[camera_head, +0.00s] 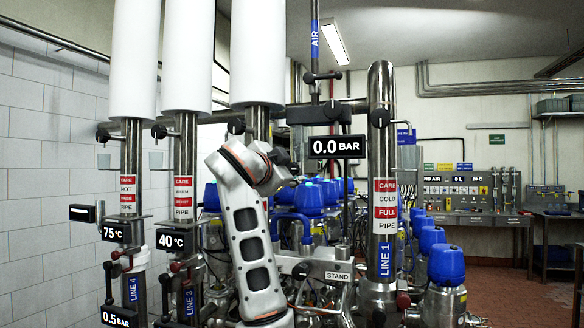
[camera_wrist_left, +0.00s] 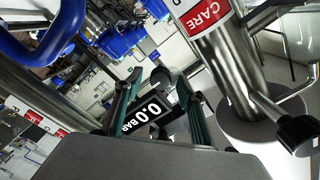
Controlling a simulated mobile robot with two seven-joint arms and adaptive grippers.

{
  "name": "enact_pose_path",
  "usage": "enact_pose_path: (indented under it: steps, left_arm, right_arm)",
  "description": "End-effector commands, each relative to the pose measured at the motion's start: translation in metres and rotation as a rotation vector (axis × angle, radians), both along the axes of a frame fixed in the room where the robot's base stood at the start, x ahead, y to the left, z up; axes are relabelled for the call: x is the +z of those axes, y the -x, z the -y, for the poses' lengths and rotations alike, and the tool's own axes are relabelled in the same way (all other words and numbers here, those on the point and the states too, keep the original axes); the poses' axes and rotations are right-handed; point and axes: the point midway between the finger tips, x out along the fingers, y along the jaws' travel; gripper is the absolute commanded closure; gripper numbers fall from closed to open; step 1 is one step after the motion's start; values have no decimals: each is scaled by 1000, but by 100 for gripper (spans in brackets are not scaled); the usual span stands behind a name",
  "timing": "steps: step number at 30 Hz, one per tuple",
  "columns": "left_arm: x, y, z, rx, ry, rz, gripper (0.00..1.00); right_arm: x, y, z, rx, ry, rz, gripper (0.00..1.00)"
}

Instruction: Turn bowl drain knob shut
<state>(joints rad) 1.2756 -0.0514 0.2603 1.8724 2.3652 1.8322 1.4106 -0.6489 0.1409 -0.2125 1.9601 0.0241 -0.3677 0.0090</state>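No knob in view carries a readable bowl drain label, so I cannot tell which one it is. My right gripper is out of view.
Steel pipes with CARE labels stand left and right of my arm, including the LINE 1 pipe (camera_head: 385,235). Blue-capped valves (camera_head: 446,265) crowd the middle and right. A workbench (camera_head: 470,215) stands at the back. Red floor (camera_head: 520,295) is clear at right.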

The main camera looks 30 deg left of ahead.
Motion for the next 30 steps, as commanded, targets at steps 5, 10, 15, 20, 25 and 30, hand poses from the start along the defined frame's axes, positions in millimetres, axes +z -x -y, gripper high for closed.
enact_pose_path:
  steps: [5, 10, 15, 20, 25, 30]
  left_arm:
    - [1, -18, -5, 0, -1, -2, 60]
    - [0, -23, -6, 1, -1, 0, 60]
    - [0, -23, -6, 1, -1, 0, 60]
    - [0, -23, -6, 1, -1, 0, 97]
    - [0, -23, -6, 1, -2, 0, 99]
    - [-1, -23, -5, -1, -20, -6, 99]
  right_arm:
    - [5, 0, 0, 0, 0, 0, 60]
    - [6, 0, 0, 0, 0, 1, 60]
    - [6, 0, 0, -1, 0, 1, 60]
    - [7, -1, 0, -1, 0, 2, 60]
    - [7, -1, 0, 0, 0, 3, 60]
    - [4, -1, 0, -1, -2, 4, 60]
